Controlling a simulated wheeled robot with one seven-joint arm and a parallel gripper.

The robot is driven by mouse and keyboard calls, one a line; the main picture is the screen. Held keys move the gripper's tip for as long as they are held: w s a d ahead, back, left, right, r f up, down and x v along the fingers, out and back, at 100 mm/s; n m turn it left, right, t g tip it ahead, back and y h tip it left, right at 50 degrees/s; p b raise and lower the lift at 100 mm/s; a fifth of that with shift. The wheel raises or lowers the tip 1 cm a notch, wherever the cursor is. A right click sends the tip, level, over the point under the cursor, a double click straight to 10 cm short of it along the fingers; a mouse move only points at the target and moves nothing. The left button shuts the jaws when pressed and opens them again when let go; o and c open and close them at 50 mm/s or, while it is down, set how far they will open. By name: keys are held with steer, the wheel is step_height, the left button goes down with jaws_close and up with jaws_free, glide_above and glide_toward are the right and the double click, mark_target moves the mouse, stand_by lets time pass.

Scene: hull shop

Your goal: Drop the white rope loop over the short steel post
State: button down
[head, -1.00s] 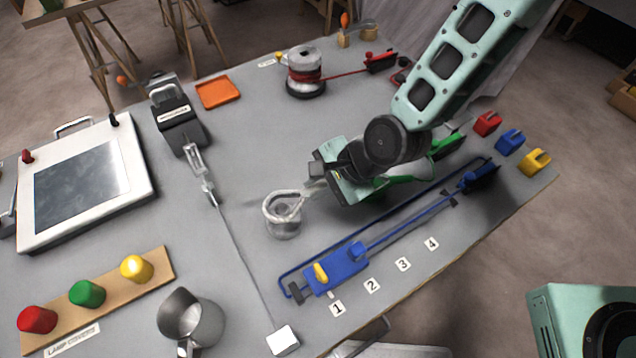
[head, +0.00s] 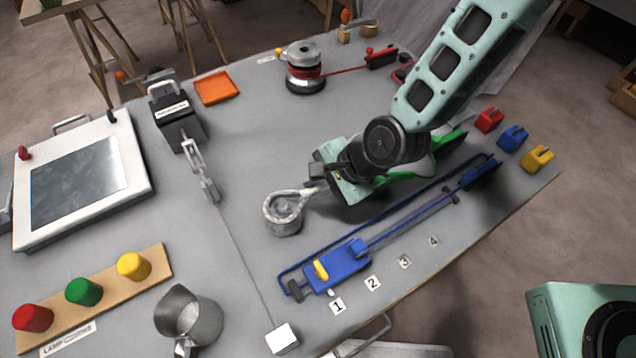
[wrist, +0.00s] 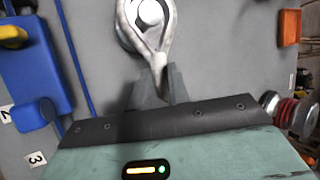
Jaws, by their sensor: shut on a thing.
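The white rope loop (head: 301,192) is held by its narrow end in my gripper (head: 316,180). In the wrist view the loop (wrist: 167,42) runs out from between the fingertips (wrist: 159,88) and encircles the top of the short steel post (wrist: 150,12). The far part of the loop is cut off by the picture's top edge. In the head view the short steel post (head: 284,228) stands upright under the loop, which lies at the level of its top. I cannot tell whether the loop rests on the rim or sits around the post.
A blue clamp-like device (head: 340,267) lies just in front of my gripper. A steel jug (head: 190,318) stands front left. A taut thin line runs from a black block (head: 178,128) to a white block (head: 282,338). A red-wound drum (head: 305,72) stands behind.

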steer(key=shift+f+b, duration=0.85)
steer(key=shift+f, duration=0.55)
stand_by(0.9)
stand_by(0.4)
steer(key=c, duration=0.9)
jaws_free()
steer(key=shift+o, duration=0.2)
steer(key=shift+r, duration=0.1)
step_height(320, 180, up, 8)
steer(key=p, duration=0.6)
steer(key=shift+p, duration=0.3)
